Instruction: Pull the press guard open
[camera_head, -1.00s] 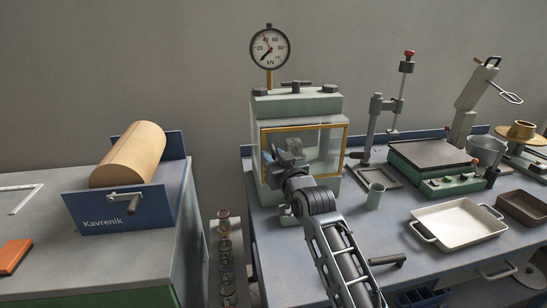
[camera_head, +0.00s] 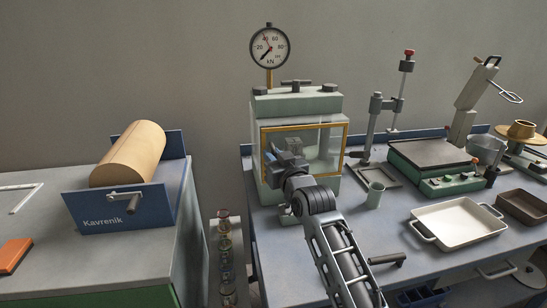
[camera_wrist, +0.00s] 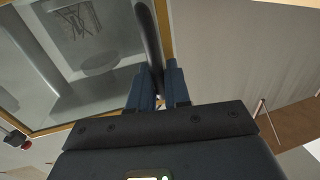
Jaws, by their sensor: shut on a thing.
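The press (camera_head: 297,104) is a pale green machine with a round dial gauge (camera_head: 269,47) above it. Its guard (camera_head: 347,140) is a clear panel in a yellow frame on the front, and it also shows in the wrist view (camera_wrist: 52,128). My gripper (camera_head: 274,158) is in front of the guard's left part. In the wrist view my gripper (camera_wrist: 158,78) is shut on the dark handle bar (camera_wrist: 149,38) beside the guard's yellow edge. The arm hides the guard's lower left in the head view. I cannot tell whether the guard stands slightly ajar.
A blue holder with a tan roll (camera_head: 130,155) stands on the left cabinet. A gap separates the cabinet from the bench.

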